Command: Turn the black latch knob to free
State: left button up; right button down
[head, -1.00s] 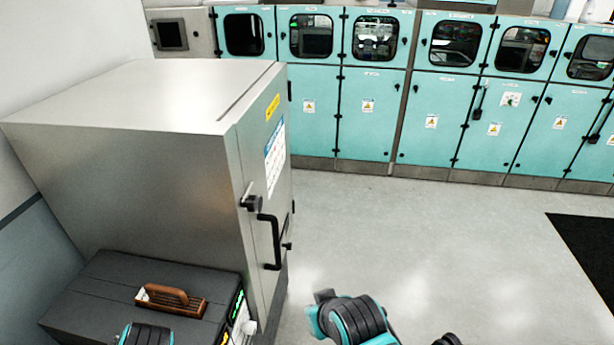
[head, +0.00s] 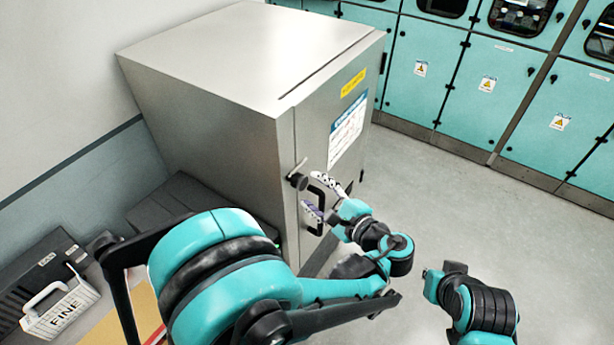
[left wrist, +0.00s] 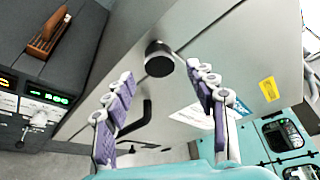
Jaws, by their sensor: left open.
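The black latch knob (head: 297,181) is on the front of the grey metal cabinet (head: 250,50), near the door's edge. In the left wrist view the knob (left wrist: 159,62) is ahead of the fingertips, between their lines. My left gripper (head: 319,198) is open and empty in front of the door, close to the knob but apart from it in the left wrist view (left wrist: 160,100). The black door handle (left wrist: 138,120) is below the knob, partly hidden by the gripper in the head view. Part of my right arm shows at lower right, but I cannot make out its gripper.
A dark box with a brown-handled brush (left wrist: 48,35) and lit displays (left wrist: 40,96) stands beside the cabinet. A white box marked FINE (head: 62,312) is at lower left. Teal cabinets (head: 485,90) line the back. The floor (head: 430,175) between is clear.

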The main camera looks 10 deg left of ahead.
aim_at(303, 184)
pick_arm(q)
jog(key=x, duration=0.6)
jog(key=shift+a, duration=0.1)
jog(key=shift+s, duration=0.1)
grip_shut()
